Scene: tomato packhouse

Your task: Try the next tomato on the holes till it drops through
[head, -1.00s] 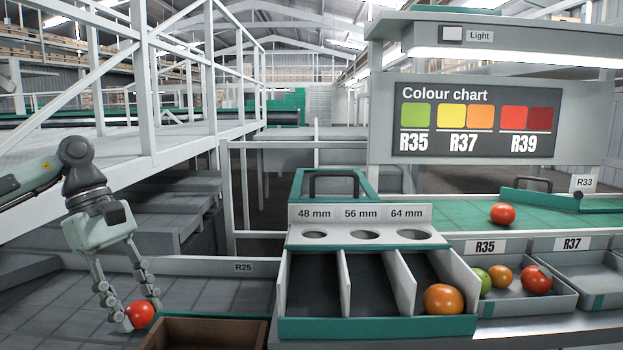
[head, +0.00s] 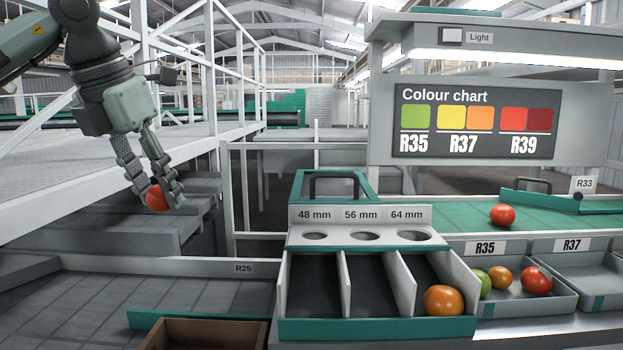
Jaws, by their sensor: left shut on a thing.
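My left gripper (head: 162,200) is shut on a red tomato (head: 156,198) and holds it in the air at the left, above the grey tiled surface. The sizing box (head: 378,327) stands in the middle, to the right of the gripper. Its top has three holes, labelled 48 mm (head: 315,236), 56 mm (head: 364,236) and 64 mm (head: 411,235). Three compartments lie below them. An orange tomato (head: 443,300) lies in the right compartment, under the 64 mm hole. The left and middle compartments look empty. My right gripper is not in view.
A brown box (head: 205,322) stands at the front, left of the sizing box. The R35 tray (head: 520,306) holds several tomatoes; the R37 tray (head: 595,290) looks empty. One red tomato (head: 502,215) lies on the green belt (head: 465,208). A colour chart (head: 476,120) hangs behind.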

